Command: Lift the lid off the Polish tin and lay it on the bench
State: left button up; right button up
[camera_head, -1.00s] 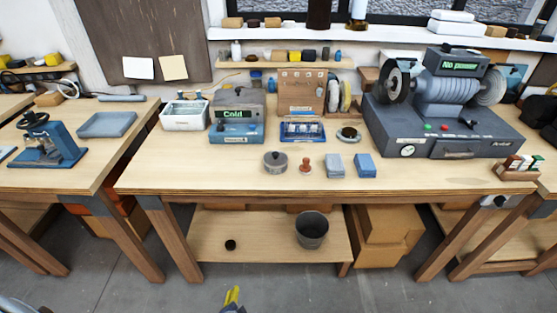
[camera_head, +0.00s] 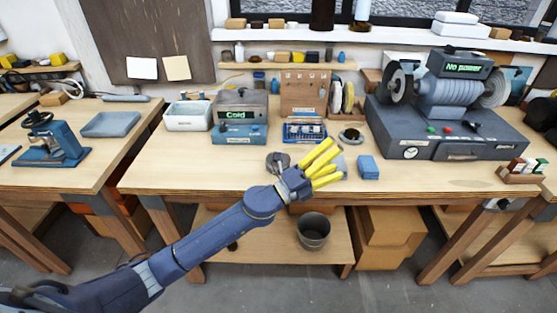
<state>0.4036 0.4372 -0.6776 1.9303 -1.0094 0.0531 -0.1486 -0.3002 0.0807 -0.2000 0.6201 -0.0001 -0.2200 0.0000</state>
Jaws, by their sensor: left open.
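A small round dark-grey tin with a knobbed lid (camera_head: 276,160) stands on the front middle of the wooden bench (camera_head: 220,178). It looks like the Polish tin, but no label can be read. The lid looks seated on it. My left arm reaches in from the lower left and partly covers the tin's right side. My left gripper (camera_head: 327,164) has yellow fingers spread open and empty, to the right of the tin. My right gripper is not in view.
A grey block (camera_head: 341,170) is partly hidden by the fingers. A blue block (camera_head: 367,167) lies to the right. Behind stand a blue tray (camera_head: 304,139), a "Cold" unit (camera_head: 240,132) and a grinder marked "No power" (camera_head: 445,125). Bench left of the tin is clear.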

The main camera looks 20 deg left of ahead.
pick_arm(q)
jog(key=s+d+r+m+g+h, duration=0.15)
jog(key=d+m+g, duration=0.25)
jog(key=m+g, duration=0.55)
jog(key=m+g+y, duration=0.2)
jog(key=m+y, duration=0.2)
jog(key=y, duration=1.1)
send_near(286, 158)
jog(key=shift+t, duration=0.25)
jog(key=f, duration=0.5)
jog(key=w+f, duration=0.1)
jog(key=f, duration=0.1)
jog(key=shift+f, duration=0.3)
jog(key=shift+c, duration=0.2)
jog(key=c, duration=1.3)
jog(key=shift+f, duration=0.15)
grip_shut()
